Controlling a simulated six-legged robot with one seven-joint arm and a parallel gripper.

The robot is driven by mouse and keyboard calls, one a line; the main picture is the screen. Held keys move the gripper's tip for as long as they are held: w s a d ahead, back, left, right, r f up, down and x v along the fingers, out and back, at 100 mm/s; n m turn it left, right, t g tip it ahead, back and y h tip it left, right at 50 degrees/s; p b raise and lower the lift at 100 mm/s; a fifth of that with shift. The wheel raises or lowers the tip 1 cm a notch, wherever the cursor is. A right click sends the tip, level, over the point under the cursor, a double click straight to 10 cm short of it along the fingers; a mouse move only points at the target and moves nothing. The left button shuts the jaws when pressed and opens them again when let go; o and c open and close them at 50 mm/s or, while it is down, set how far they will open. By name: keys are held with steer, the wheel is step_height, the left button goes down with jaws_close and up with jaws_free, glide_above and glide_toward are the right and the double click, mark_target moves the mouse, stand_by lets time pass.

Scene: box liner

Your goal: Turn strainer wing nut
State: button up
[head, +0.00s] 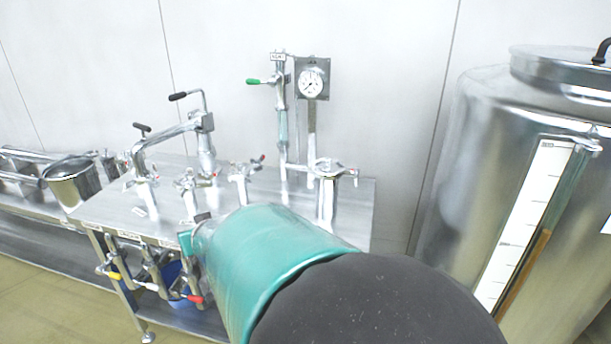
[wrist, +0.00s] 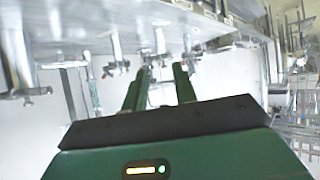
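Several upright metal fittings with clamps stand on a steel table (head: 225,200). One is a tall metal canister (head: 328,200) at the table's right, with a small clamp piece (head: 352,172) at its top. I cannot tell for sure which fitting is the strainer or pick out its wing nut. In the wrist view my gripper (wrist: 160,76) has two green fingers apart, pointing toward blurred metal fittings (wrist: 158,62). I see nothing clearly held between them. In the head view my green and black arm hides the fingertips and the table's front right.
A pressure gauge (head: 312,83) and a green-handled valve (head: 254,81) rise at the table's back. Pipes with a yellow handle (head: 113,275) and a red handle (head: 194,299) hang at the front. A large steel tank (head: 470,150) stands at the right.

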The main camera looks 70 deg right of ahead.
steer(key=s+d+f+m+g+h, duration=0.1)
steer(key=s+d+h, duration=0.15)
steer(key=d, duration=0.45)
steer(key=s+d+f+m+g+h, duration=0.1)
steer(key=s+d+m+h, duration=0.1)
steer(key=s+d, duration=0.3)
steer(key=m+g+h, duration=0.2)
steer(key=g+h, duration=0.2)
steer(key=h, duration=0.3)
glide_toward(354, 179)
steer(key=w+d, duration=0.1)
steer(key=d, duration=0.8)
steer(key=shift+w+d+r, duration=0.15)
steer(key=shift+w, duration=0.15)
steer(key=shift+y, duration=0.25)
jaws_close()
